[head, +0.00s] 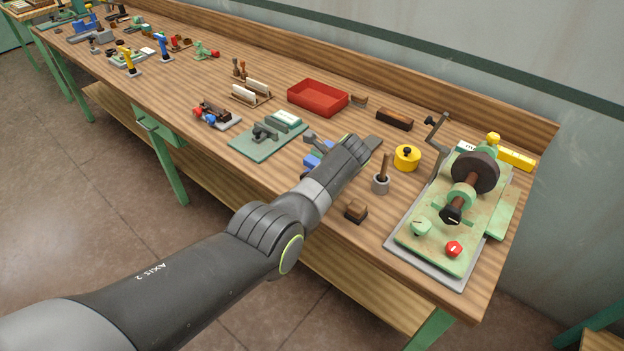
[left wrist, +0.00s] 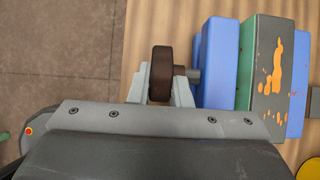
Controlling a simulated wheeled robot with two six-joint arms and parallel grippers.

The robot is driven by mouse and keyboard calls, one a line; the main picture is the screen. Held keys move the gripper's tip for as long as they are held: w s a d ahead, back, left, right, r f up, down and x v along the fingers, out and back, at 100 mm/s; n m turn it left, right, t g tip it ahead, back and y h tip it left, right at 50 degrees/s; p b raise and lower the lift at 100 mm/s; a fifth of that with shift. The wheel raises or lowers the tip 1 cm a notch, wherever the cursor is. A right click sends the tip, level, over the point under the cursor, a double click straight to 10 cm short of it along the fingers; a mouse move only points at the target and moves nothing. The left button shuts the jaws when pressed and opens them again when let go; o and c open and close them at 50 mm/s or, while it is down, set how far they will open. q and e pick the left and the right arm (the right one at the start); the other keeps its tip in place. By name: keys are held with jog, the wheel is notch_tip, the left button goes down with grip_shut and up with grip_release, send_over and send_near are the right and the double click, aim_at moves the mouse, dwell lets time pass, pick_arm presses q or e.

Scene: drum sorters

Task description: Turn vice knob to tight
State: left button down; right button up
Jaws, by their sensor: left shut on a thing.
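The vice is a blue block in the head view (head: 313,162), mostly hidden behind my left arm. The vice knob (left wrist: 162,70) is a dark brown wheel on a short grey shaft at the vice's left side. My left gripper (left wrist: 161,80) is shut on the knob, with a pale finger on each side of it. In the head view the arm hides the knob. The knob's tightness cannot be told. My right gripper is not in view.
A green machine (head: 432,248) fills the right end. A green-based device (head: 250,146) and red tray (head: 317,112) are left and behind.

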pick_arm(q)
jog(key=shift+s+a+f, duration=0.1)
jog(key=shift+s+f, duration=0.05)
jog(key=shift+f, duration=0.1)
jog(key=c, duration=1.6)
grip_release()
jog(key=shift+c, duration=0.2)
jog(key=shift+o, duration=0.2)
jog(key=shift+s+r, duration=0.1)
jog(key=shift+a, duration=0.1)
jog(key=shift+r, duration=0.2)
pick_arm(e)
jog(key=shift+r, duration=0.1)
